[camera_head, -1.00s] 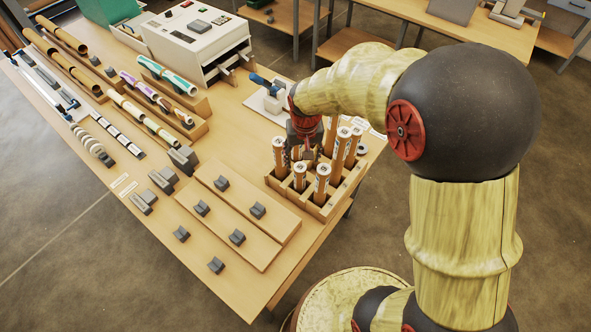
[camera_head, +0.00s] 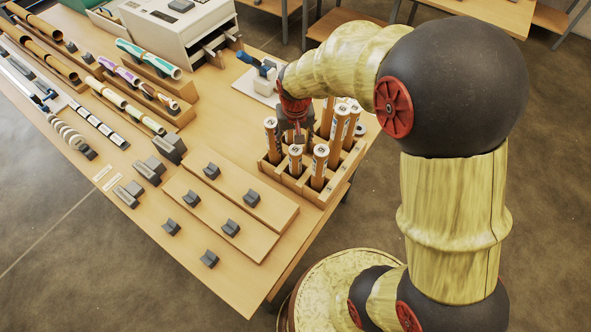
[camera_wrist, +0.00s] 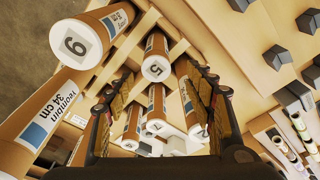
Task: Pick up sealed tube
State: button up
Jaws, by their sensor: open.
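Several brown sealed tubes with white end caps stand upright in a wooden rack (camera_head: 273,177) at the table's right end. In the wrist view, a tube marked 5 (camera_wrist: 156,67) lies between my open fingers, apart from both as far as I can see. A tube with a 6 or 9 on its cap (camera_wrist: 75,42) is large and close at the upper left, beside the left finger. My gripper (camera_wrist: 160,108) is open and empty among the tube tops. In the head view my gripper (camera_head: 294,138) is over the rack's left part, its fingertips partly hidden by tubes.
A white laminator (camera_head: 190,30) stands at the back of the table. Wooden boards with grey blocks (camera_head: 225,205) lie left of the rack. More tubes rest in holders (camera_head: 147,88) at the far left. Other tubes crowd close around my fingers.

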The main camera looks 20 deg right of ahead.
aim_at(294, 150)
notch_tip(294, 150, down, 4)
jog(key=b, duration=0.2)
jog(key=shift+b, duration=0.35)
jog(key=shift+w+d+f, duration=0.1)
jog(key=shift+w+f, duration=0.1)
jog(key=shift+f, duration=1.05)
jog(key=shift+w+d+f, duration=0.15)
jog(key=shift+w+f, duration=0.05)
jog(key=shift+f, duration=1.1)
jog(key=shift+w+d+f, duration=0.1)
jog(key=shift+w+f, duration=0.1)
jog(key=shift+f, duration=1.05)
jog(key=shift+c, duration=0.6)
jog(key=c, duration=1.1)
jog(key=shift+r, duration=0.1)
jog(key=shift+c, duration=0.6)
notch_tip(294, 150, up, 10)
jog(key=shift+r+p, duration=0.25)
jog(key=shift+p, duration=0.1)
